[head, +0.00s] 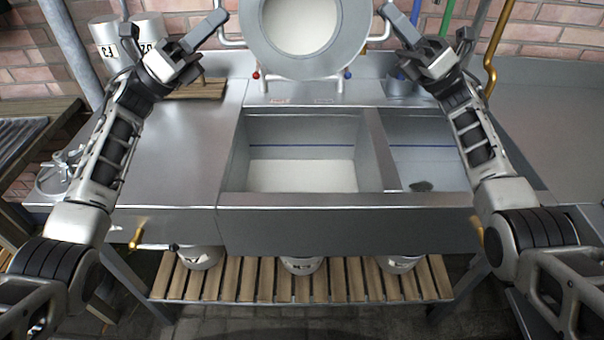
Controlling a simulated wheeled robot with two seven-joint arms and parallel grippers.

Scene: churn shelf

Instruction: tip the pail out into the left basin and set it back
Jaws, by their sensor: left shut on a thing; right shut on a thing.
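The grey metal pail (304,70) is held up at the top centre, above the back edge of the sink, its round mouth facing me. Its inside shows a pale round area; I cannot tell whether that is liquid or the bottom. My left gripper (222,20) is shut on the pail's left handle (232,43). My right gripper (388,16) is shut on its right handle (378,38). The left basin (233,155) is below the pail and has a white layer across its bottom, under a blue line on its back wall. No stream shows between pail and basin.
The right basin (430,160) holds a small dark lump (421,186). Taps with red (256,75) and blue (348,74) knobs stand behind the left basin. White canisters (105,35) and a wooden board (200,88) are at the back left.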

